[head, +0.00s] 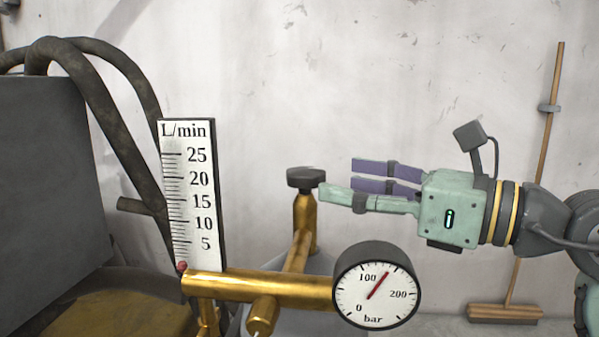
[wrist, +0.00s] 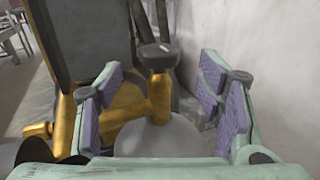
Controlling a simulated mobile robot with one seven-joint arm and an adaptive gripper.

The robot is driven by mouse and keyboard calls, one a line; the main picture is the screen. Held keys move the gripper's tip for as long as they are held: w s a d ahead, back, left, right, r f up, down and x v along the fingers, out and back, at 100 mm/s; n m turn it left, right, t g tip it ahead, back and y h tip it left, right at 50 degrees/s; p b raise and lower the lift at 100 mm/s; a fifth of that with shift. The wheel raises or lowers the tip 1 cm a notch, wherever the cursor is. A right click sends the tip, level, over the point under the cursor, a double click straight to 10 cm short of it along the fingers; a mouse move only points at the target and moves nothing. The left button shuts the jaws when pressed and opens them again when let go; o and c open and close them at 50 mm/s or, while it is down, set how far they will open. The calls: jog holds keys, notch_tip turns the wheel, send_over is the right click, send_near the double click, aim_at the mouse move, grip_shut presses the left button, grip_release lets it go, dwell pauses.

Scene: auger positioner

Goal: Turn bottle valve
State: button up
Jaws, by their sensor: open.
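The bottle valve is a dark round knob (head: 306,179) on top of an upright brass stem (head: 305,215). In the wrist view the knob (wrist: 158,56) stands ahead, between the two sides of the gripper in the picture. My gripper (head: 345,180) is open and empty, level and pointing left, with purple pads on its fingers. In the head view its fingertips are just right of the knob and close to it. Whether a fingertip touches the knob I cannot tell. A grey bottle (wrist: 158,137) shows below the stem in the wrist view.
A round pressure gauge (head: 376,293) sits on the brass pipe (head: 262,287) below my gripper. A flow scale (head: 190,195) stands left of the valve. Dark hoses (head: 118,130) and a grey box (head: 45,180) are farther left. A broom (head: 530,200) leans on the wall (head: 400,80).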

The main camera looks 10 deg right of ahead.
aim_at(305, 168)
jog(key=p+x, duration=0.1)
jog(key=x, duration=0.6)
jog(key=shift+w+a, duration=0.1)
jog(key=shift+c, duration=0.3)
jog(key=c, duration=1.1)
jog(key=shift+o, duration=0.2)
jog(key=shift+n+g+y, duration=0.4)
jog(key=shift+y, duration=0.1)
jog(key=n+g+y, duration=0.2)
jog(key=g, duration=0.1)
jog(key=shift+n, duration=0.3)
jog(key=shift+n+g+y, duration=1.1)
jog(key=shift+n+g, duration=0.2)
jog(key=shift+g, duration=0.7)
